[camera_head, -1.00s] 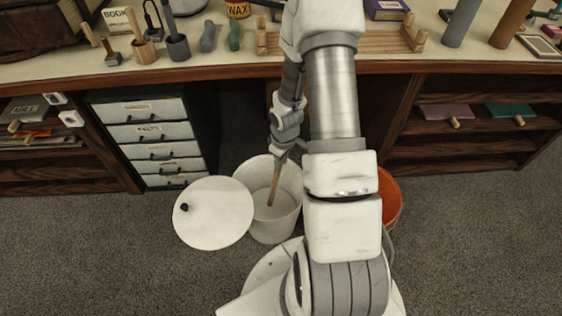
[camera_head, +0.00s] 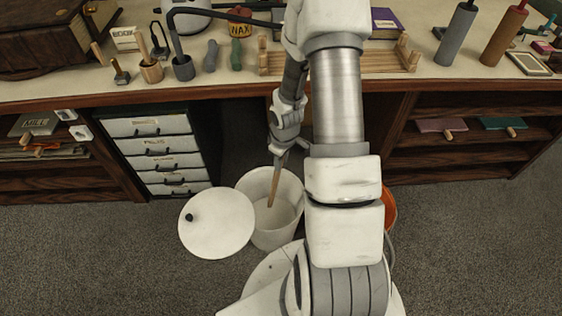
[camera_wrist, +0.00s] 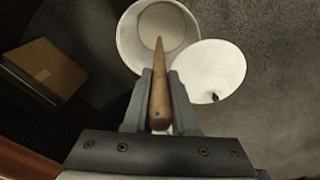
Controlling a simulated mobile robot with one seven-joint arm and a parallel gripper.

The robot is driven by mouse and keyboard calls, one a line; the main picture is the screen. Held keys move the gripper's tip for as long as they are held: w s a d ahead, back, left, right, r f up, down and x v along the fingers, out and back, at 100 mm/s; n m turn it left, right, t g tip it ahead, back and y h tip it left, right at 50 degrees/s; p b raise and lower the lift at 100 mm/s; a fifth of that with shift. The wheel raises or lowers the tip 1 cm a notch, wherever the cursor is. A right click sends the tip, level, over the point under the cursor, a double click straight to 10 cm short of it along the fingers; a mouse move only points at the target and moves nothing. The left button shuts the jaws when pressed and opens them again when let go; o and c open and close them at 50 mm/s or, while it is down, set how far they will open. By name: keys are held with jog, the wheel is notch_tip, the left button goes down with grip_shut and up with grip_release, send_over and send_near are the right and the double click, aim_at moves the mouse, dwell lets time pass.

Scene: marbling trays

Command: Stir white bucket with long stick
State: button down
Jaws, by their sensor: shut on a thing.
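The white bucket (camera_head: 257,236) stands on the floor in front of the bench and is open at the top. The long wooden stick (camera_head: 274,186) slants down into it, its lower end inside the bucket opening. My gripper (camera_head: 288,143) is shut on the stick above the bucket rim. In the wrist view the stick (camera_wrist: 160,88) lies between the two fingers (camera_wrist: 159,100) and points into the bucket (camera_wrist: 128,40). I cannot tell whether the tip touches the bottom. The round white lid (camera_head: 216,222) leans or lies beside the bucket on its left.
An orange bucket (camera_head: 390,210) stands right of my arm, partly hidden. The bench top (camera_head: 110,82) holds tools, a wax tin (camera_head: 241,22) and a wooden rack (camera_head: 385,62). White drawers (camera_head: 160,158) stand under it. Carpet is clear at the left front.

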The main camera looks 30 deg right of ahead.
jog(key=shift+r+p, duration=4.75)
jog(key=shift+r, duration=1.3)
jog(key=shift+r+p, duration=2.05)
jog(key=shift+r, duration=0.45)
jog(key=shift+a, duration=0.1)
